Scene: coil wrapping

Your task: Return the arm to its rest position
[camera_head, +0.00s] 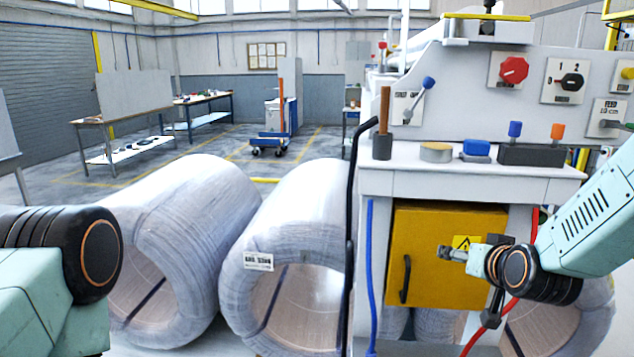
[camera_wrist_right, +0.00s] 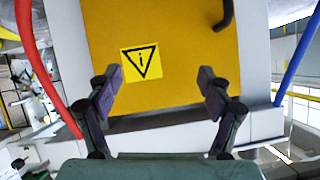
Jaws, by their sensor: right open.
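My right arm (camera_head: 590,215) comes in from the right edge in the head view, and its gripper (camera_head: 478,262) is in front of the yellow cabinet door (camera_head: 425,240). In the right wrist view the gripper (camera_wrist_right: 158,88) is open, with its two dark fingers wide apart and nothing between them. The yellow door (camera_wrist_right: 180,50) with its warning label (camera_wrist_right: 141,62) lies ahead of the fingers. My left arm (camera_head: 50,270) shows at the lower left of the head view, but its gripper is outside the picture.
Two large wrapped wire coils (camera_head: 180,200) (camera_head: 300,220) stand left of the machine bench (camera_head: 470,178). A red hose (camera_wrist_right: 45,75) and a blue hose (camera_wrist_right: 300,55) run on either side of the door. Open floor (camera_head: 200,150) lies behind the coils.

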